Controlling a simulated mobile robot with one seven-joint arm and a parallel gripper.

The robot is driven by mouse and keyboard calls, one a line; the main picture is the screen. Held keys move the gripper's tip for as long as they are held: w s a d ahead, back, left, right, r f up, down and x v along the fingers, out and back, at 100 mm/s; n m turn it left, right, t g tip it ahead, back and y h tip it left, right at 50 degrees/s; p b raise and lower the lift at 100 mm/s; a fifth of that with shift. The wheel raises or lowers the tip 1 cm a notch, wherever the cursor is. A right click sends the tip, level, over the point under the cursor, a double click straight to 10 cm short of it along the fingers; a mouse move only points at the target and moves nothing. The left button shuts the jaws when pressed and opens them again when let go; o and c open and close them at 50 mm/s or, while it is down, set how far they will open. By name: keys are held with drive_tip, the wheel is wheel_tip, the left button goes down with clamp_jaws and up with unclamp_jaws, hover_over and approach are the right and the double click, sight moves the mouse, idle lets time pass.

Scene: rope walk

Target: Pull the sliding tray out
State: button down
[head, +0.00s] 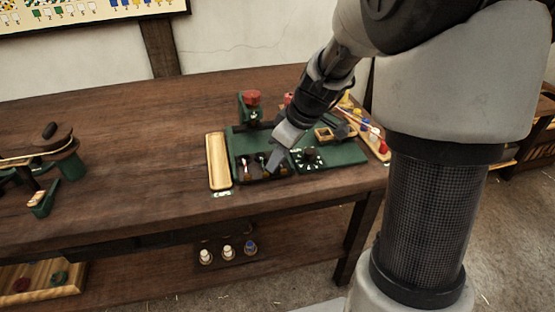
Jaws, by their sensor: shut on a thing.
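A green board (241,143) lies on the wooden bench near its front edge. A dark tray (249,175) sits along the board's front side, with a few small light and red items in it; I take it to be the sliding tray. My gripper (274,166) reaches down from the upper right to the dark tray's middle. Its fingers look closed there, on what seems to be part of the tray. The exact contact is too small to see, and my gripper hides part of the tray.
A light wooden tray (218,162) with a label stands left of the board. A black knob (308,155) and a red-topped post (252,99) stand on the board. A tray of coloured pieces (374,136) lies to the right. The bench's middle is clear. Bottles (228,253) stand below.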

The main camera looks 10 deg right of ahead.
drive_tip(key=c, duration=1.6)
unclamp_jaws()
drive_tip(key=shift+c, duration=0.2)
drive_tip(key=shift+r, duration=0.1)
drive_tip(key=p+v, duration=0.4)
drive_tip(key=v, duration=1.3)
drive_tip(key=shift+r, duration=0.2)
wheel_tip(320, 180, up, 8)
drive_tip(key=p, duration=0.6)
drive_tip(key=shift+s+f, duration=0.1)
